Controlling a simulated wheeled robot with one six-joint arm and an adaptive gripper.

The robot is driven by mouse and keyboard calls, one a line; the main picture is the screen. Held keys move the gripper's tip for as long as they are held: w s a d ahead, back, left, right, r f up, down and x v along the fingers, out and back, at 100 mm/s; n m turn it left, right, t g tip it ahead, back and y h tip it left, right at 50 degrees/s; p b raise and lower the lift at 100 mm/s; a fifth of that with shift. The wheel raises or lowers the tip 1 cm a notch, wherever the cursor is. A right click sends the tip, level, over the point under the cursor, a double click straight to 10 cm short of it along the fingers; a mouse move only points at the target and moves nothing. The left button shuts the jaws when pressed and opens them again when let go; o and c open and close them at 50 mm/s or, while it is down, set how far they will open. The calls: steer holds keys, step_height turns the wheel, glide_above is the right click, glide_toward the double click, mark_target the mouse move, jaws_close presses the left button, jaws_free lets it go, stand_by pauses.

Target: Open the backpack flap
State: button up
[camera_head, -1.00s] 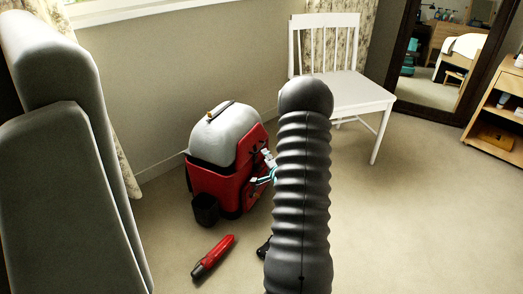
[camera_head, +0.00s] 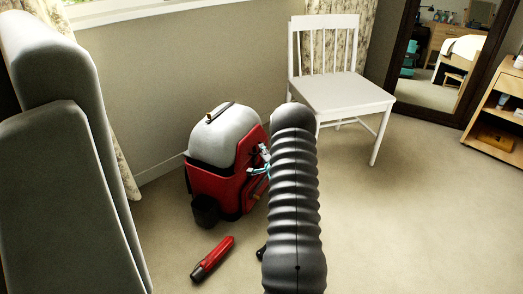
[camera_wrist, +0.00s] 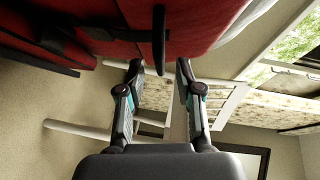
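The backpack (camera_head: 214,190) stands upright on the floor by the wall, red with black trim. Its rounded grey flap (camera_head: 225,137) lies closed over the top. My gripper (camera_head: 262,160) is at the pack's right side, partly hidden by my dark ribbed arm. In the wrist view the red pack (camera_wrist: 85,20) fills the top, close to my gripper (camera_wrist: 160,68). The two fingers are spread apart, with a dark strap or tab (camera_wrist: 158,40) in line with the gap. I cannot tell whether it lies between the fingertips or beyond them.
A red and black cylindrical object (camera_head: 212,258) lies on the floor in front of the pack. A small black item (camera_head: 262,252) is partly hidden by my arm. A white chair (camera_head: 340,92) stands behind to the right. Carpet at right is clear.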

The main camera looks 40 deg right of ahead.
steer(key=shift+x, duration=1.35)
steer(key=shift+c, duration=0.2)
jaws_close()
